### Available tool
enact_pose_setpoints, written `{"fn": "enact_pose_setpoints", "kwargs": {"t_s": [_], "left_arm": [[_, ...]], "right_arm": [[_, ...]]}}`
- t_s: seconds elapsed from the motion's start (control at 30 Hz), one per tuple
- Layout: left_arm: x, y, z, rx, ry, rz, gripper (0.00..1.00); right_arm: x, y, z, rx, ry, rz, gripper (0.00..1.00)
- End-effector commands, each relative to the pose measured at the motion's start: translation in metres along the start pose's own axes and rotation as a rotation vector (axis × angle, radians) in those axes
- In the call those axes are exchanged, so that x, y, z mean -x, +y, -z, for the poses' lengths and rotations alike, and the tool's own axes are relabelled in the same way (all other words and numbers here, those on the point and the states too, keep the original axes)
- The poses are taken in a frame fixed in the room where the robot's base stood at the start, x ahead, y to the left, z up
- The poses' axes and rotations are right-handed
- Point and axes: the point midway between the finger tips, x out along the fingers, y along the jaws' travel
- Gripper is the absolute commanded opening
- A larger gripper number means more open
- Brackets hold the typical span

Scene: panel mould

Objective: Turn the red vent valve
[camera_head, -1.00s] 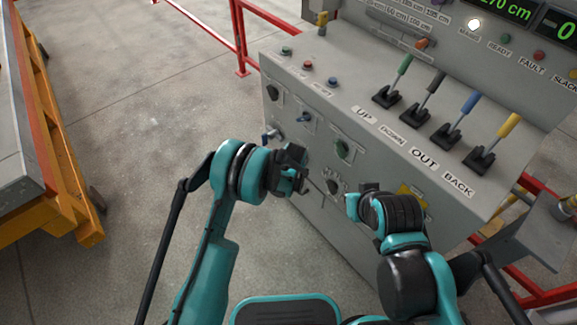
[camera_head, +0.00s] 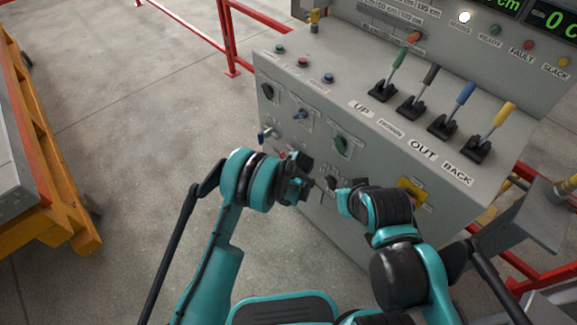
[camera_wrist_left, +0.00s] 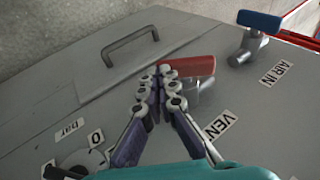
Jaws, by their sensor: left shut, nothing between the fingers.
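The vent valve has a red handle (camera_wrist_left: 190,66) on a grey metal body, beside the label VENT on the panel, in the left wrist view. My left gripper (camera_wrist_left: 158,82) is shut and empty, its fingertips together at the left end of the red handle; I cannot tell whether they touch it. In the head view my left gripper (camera_head: 303,188) is close to the front face of the control cabinet (camera_head: 275,112) and hides most of the valve. My right gripper (camera_head: 338,188) is to its right, near the same face; its finger opening is unclear.
A blue-handled valve (camera_wrist_left: 258,22) labelled AIR IN sits beyond the red one. A metal pull handle (camera_wrist_left: 130,45) and a round dial (camera_wrist_left: 88,160) are also on the panel. Coloured levers (camera_head: 458,107) stand on the cabinet top.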

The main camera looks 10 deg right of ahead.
Motion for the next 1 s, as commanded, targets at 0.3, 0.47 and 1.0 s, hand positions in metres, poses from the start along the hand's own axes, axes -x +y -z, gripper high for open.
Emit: {"fn": "enact_pose_setpoints", "kwargs": {"t_s": [0.3,0.47,1.0], "left_arm": [[-0.005,0.009,0.006,0.001,0.0,-0.001,0.0],[-0.008,0.012,0.007,0.001,0.0,-0.001,0.0],[-0.018,0.017,0.004,0.001,0.0,-0.001,0.0]], "right_arm": [[0.0,0.0,0.0,0.0,0.0,0.0,0.0],[0.0,0.0,0.0,0.0,0.0,0.0,0.0],[0.0,0.0,0.0,0.0,0.0,0.0,0.0]]}}
